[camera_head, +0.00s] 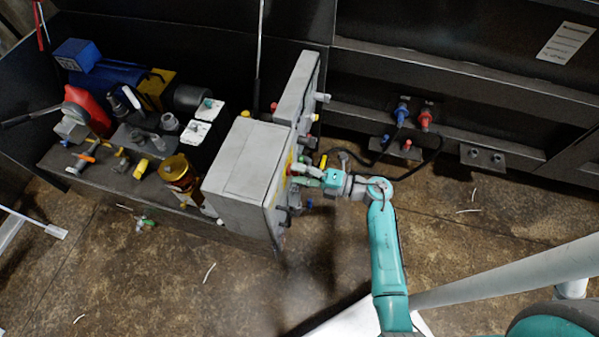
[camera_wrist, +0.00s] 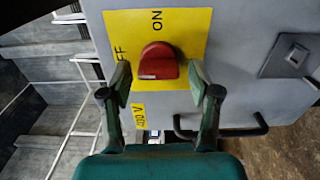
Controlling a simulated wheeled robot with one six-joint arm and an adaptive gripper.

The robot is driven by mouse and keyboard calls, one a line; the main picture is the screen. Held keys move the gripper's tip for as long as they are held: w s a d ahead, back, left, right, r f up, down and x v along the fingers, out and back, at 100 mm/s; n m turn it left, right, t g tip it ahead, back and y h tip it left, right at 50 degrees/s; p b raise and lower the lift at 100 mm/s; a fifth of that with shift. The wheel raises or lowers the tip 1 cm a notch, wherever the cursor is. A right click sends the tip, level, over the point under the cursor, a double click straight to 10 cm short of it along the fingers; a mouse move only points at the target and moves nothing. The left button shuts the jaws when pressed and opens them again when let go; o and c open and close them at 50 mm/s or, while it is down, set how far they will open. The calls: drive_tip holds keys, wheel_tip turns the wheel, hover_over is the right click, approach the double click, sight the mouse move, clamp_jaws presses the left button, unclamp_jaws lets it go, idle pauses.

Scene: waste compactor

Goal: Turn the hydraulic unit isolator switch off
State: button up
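The isolator switch is a red rotary knob (camera_wrist: 158,66) on a yellow plate (camera_wrist: 190,30) with black lettering. In the wrist view "ON" stands sideways above the knob, and "OFF", partly hidden by a finger, is at its left. Which mark the knob points to is hard to tell. My gripper (camera_wrist: 159,76) is open, one finger on each side of the knob, with visible gaps to it. In the head view my gripper (camera_head: 308,177) is at the right face of the grey cabinet (camera_head: 236,165) and largely hides the knob there.
A dark handle (camera_wrist: 225,131) and a square latch (camera_wrist: 296,56) are on the cabinet face near my gripper. A second grey box (camera_head: 297,88) stands behind. Red and blue hose couplings (camera_head: 402,112) are on the dark wall. The floor at the right is mostly clear.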

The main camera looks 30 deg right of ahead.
drive_tip(key=shift+s+d, duration=0.1)
drive_tip(key=v, duration=1.1)
drive_tip(key=shift+s+d, duration=0.25)
idle(0.5)
drive_tip(key=s+a+r+m+t+h, duration=0.4)
drive_tip(key=s+a+r+m+t, duration=0.5)
drive_tip(key=a, duration=0.3)
drive_tip(key=s+r+m+g+h, duration=0.3)
drive_tip(key=s+m+g+h, duration=0.4)
drive_tip(key=s+m, duration=1.1)
drive_tip(key=shift+s+h, duration=0.3)
drive_tip(key=shift+h, duration=0.6)
